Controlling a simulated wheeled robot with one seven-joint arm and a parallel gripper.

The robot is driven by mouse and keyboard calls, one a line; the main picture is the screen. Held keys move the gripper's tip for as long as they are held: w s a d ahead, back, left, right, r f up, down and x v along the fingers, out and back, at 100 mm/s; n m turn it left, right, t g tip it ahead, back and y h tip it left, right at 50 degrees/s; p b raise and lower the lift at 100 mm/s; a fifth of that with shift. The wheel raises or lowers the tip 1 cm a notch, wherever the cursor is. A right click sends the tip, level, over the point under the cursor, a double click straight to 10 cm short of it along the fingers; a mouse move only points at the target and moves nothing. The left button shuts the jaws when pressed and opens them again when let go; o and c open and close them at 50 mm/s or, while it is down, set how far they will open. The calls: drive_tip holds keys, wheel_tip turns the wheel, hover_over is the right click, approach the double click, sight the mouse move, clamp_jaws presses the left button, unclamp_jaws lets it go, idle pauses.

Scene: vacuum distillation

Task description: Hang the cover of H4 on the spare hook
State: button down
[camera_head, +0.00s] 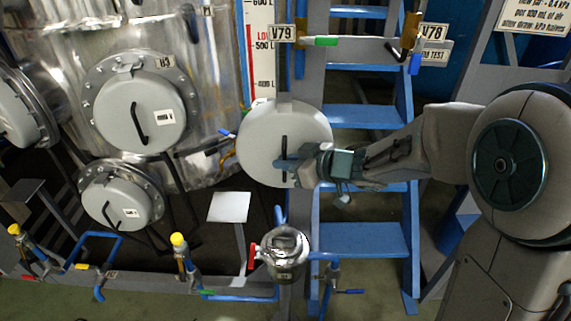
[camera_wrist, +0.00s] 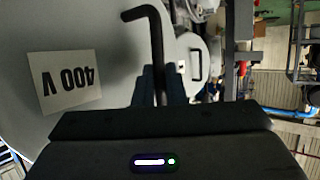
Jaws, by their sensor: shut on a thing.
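A round grey cover (camera_head: 258,135) with a black handle stands upright in front of the blue ladder in the head view. My gripper (camera_head: 287,164) is shut on the cover's black handle at its right side. In the wrist view the cover (camera_wrist: 95,30) fills the upper left, with a white label reading "400 V" upside down. The bent black handle (camera_wrist: 157,50) runs down between my gripper's fingers (camera_wrist: 160,88). Whether the cover touches the post behind it I cannot tell. A hook is not clearly seen; the cover may hide it.
The steel vessel carries a grey hatch cover (camera_head: 140,115) labelled H3 and a lower one (camera_head: 117,203). Pipe V79/V78 (camera_head: 360,41) crosses above. A glass-topped fitting (camera_head: 286,252) and blue pipes stand below. Blue ladder steps (camera_head: 362,240) lie right of the cover.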

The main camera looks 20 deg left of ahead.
drive_tip(key=shift+w+a+r, duration=0.1)
drive_tip(key=shift+w+a, duration=0.05)
drive_tip(key=shift+w, duration=0.3)
drive_tip(key=shift+s+f+b, duration=0.1)
drive_tip(key=shift+f+b, duration=0.8)
drive_tip(key=shift+f, duration=0.5)
drive_tip(key=c, duration=1.4)
unclamp_jaws()
drive_tip(key=shift+f, duration=0.1)
